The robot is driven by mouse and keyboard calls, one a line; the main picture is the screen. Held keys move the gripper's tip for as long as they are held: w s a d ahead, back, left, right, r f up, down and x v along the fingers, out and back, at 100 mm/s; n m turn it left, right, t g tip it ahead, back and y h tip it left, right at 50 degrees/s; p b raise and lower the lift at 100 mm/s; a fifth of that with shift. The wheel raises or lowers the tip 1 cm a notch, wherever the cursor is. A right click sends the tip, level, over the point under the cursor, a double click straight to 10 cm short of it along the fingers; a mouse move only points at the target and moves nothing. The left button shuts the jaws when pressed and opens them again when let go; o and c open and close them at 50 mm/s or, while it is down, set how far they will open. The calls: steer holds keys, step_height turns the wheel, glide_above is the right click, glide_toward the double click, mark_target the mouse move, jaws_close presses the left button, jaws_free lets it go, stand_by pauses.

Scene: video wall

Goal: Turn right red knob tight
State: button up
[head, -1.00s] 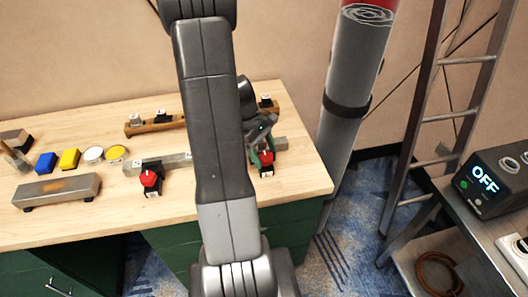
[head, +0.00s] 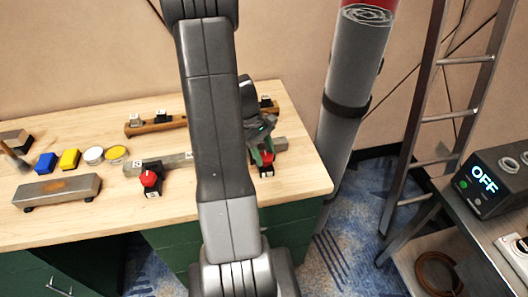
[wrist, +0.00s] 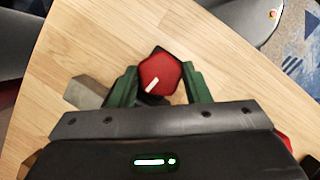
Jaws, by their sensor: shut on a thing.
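The right red knob (head: 267,158) sits near the right end of the wooden workbench. In the wrist view the red knob (wrist: 161,75) is a many-sided cap with a white mark pointing to the lower left, over a dark base. My gripper (wrist: 160,82) has its green fingers on both sides of the knob, shut on it. In the head view my gripper (head: 260,152) reaches down over the knob, and my arm hides part of the bench beside it. The left red knob (head: 149,179) stands on its own base farther left.
A grey column (head: 348,110) and a ladder (head: 415,130) stand right of the bench. A box display (head: 487,179) reads OFF.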

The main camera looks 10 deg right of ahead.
steer(key=m+y, duration=0.1)
steer(key=m, duration=0.1)
steer(key=m+y, duration=0.1)
steer(key=m, duration=0.2)
steer(key=shift+w+d+g, duration=0.1)
steer(key=shift+d+g, duration=0.05)
steer(key=shift+g, duration=0.15)
steer(key=m, duration=0.2)
steer(key=m+y, duration=0.1)
steer(key=m, duration=0.1)
steer(key=shift+d+m+y+p, duration=0.1)
steer(key=shift+m+y+p, duration=0.2)
steer(key=shift+m+p, duration=0.1)
steer(key=m+y, duration=0.1)
steer(key=m, duration=0.3)
steer(key=shift+d+m+y, duration=0.15)
steer(key=shift+m+y, duration=0.15)
steer(key=shift+y, duration=0.1)
steer(key=shift+m+t+y, duration=0.5)
steer(key=shift+m+t, duration=0.2)
steer(key=shift+m, duration=1.3)
steer(key=o, duration=1)
steer(key=v, duration=1.3)
steer(key=shift+d+r+b, duration=0.25)
steer(key=shift+r+b, duration=0.1)
